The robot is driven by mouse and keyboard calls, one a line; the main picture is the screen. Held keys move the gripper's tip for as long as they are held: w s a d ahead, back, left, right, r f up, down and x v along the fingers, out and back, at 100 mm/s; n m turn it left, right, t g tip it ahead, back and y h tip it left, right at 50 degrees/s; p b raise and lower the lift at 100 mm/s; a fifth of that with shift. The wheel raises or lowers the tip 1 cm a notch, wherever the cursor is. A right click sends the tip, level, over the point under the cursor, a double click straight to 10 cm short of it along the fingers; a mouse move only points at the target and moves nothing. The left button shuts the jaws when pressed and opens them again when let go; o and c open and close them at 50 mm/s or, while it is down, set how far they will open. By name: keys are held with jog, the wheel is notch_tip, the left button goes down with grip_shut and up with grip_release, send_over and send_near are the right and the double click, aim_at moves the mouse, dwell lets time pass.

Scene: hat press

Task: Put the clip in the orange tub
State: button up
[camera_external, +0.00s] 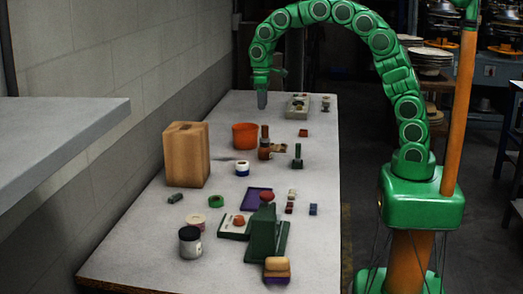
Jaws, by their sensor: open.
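The orange tub (245,136) stands upright on the long grey table, left of the table's middle and toward the back. My gripper (262,100) points down above the far part of the table, behind the tub and a little to its right. It is open, and I see nothing held in it. I cannot pick out the clip for sure. A small dark grey-green piece (175,198) lies near the left edge, in front of the wooden block, but is too small to identify.
A tall wooden block (187,154) stands left of the tub. A brown bottle (264,146) is close at the tub's right. A green stand (262,236), a dark jar (190,243) and several small blocks crowd the front. A grey tray (298,107) lies at the back.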

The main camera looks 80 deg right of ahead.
jog(key=s+a+r, duration=0.4)
jog(key=s+a, duration=0.3)
jog(key=s, duration=0.3)
jog(key=s+a, duration=0.3)
jog(key=s, duration=0.7)
jog(key=s+a+g, duration=0.1)
jog(key=s+a, duration=0.1)
jog(key=s, duration=0.8)
jog(key=s+a+f, duration=0.1)
jog(key=s+a, duration=0.2)
jog(key=s, duration=0.8)
jog(key=shift+a, duration=0.35)
